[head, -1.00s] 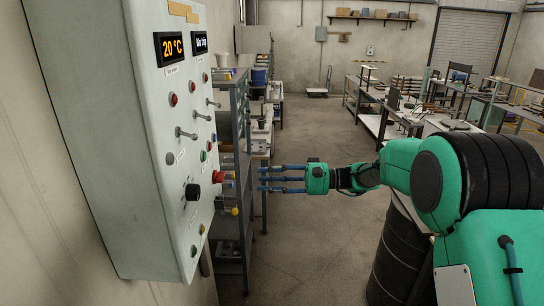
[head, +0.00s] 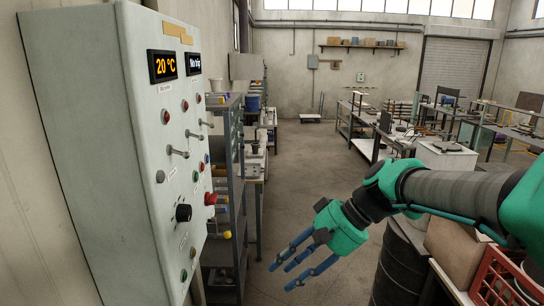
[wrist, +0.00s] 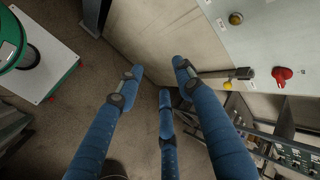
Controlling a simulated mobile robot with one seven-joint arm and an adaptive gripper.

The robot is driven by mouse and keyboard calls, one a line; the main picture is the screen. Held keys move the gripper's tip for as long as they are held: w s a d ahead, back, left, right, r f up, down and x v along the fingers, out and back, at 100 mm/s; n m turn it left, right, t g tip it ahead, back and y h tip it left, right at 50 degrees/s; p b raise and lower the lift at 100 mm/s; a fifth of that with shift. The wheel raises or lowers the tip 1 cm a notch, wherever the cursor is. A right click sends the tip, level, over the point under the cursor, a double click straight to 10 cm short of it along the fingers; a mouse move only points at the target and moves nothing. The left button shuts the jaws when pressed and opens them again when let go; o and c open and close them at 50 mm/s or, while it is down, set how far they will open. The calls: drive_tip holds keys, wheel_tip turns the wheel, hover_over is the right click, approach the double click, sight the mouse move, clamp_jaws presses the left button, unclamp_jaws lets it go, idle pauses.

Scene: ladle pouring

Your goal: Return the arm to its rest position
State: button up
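My gripper (head: 284,275) has three blue fingers on a green hand. They are spread apart with nothing between them, so it is open and empty. In the head view it hangs over the floor, right of the control panel (head: 90,150) and apart from it, with fingers pointing down and left. My green and grey arm reaches in from the right edge. In the wrist view the fingers (wrist: 158,78) stay apart over floor and wall, and part of the panel shows at upper right with its red knob (wrist: 282,76).
The panel carries displays, switches, a black knob (head: 184,213) and a red button (head: 210,199). A metal shelf (head: 228,170) stands behind it. A black drum (head: 400,265), a cardboard box (head: 455,250) and a red crate (head: 495,275) are at right. The middle floor (head: 300,170) is clear.

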drive_tip(key=s+d+f+t+h+b, duration=0.1)
drive_tip(key=s+d+f+t+h, duration=0.1)
drive_tip(key=s+d, duration=0.6)
drive_tip(key=s+d+f+t+h+b, duration=0.1)
drive_tip(key=s+d+f+t+h, duration=0.2)
drive_tip(key=s+d+h, duration=0.3)
drive_tip(key=s+d+f, duration=0.1)
drive_tip(key=s+d, duration=0.2)
idle(1.6)
